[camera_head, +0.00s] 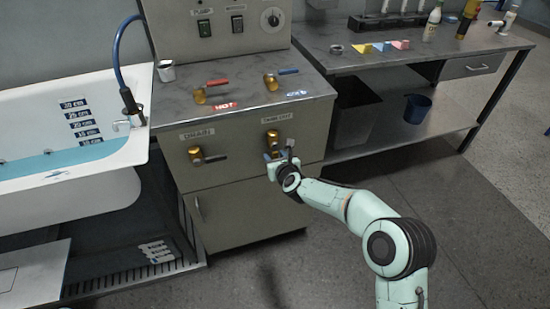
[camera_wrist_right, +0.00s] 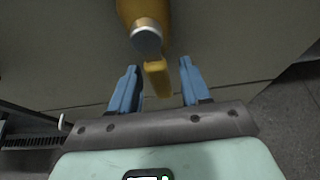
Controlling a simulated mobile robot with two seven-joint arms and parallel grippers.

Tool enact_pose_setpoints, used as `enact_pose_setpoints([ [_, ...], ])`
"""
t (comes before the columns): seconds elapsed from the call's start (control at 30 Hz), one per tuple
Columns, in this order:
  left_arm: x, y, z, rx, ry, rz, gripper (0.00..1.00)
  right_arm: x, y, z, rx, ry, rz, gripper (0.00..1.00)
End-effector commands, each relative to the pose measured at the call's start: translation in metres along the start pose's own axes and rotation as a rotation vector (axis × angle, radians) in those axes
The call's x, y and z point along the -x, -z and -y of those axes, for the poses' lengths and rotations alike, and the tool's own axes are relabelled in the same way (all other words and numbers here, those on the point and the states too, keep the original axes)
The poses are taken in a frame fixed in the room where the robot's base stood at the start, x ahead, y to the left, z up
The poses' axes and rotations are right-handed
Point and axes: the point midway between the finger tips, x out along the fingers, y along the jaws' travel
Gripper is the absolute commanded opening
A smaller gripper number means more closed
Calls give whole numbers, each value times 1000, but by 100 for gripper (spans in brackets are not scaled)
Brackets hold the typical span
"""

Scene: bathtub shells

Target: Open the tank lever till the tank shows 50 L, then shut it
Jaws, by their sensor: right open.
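The tank lever (camera_head: 272,140) is a brass valve on the cabinet front, under a white label that is too small to read surely, possibly "TANK OUT". In the right wrist view its yellow handle (camera_wrist_right: 157,80) points down from the silver-capped brass body. My right gripper (camera_head: 277,156) is just below the valve body. Its two blue fingers (camera_wrist_right: 159,84) are open, one on each side of the handle, with gaps visible. In the head view the gripper hides the handle's lower end. I see no litre reading of the tank. My left gripper is not in view.
A drain valve (camera_head: 197,155) is left of the tank lever. Red hot (camera_head: 217,83) and blue cold (camera_head: 288,72) levers sit on the cabinet top. A bathtub (camera_head: 120,165) with blue water stands left, a workbench (camera_head: 380,60) right. The floor in front is clear.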

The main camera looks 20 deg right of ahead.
Motion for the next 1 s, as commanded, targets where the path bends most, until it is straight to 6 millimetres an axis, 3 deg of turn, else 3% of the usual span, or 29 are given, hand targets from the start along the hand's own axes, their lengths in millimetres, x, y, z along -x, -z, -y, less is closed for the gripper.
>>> enact_pose_setpoints([
  [0.37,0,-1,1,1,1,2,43,-5,0,0,2,1,1,47],
  [0.53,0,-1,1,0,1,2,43,-5,0,0,1,1,0,0],
  [1.0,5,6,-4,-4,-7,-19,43,-5,-1,3,69,27,0,0],
])
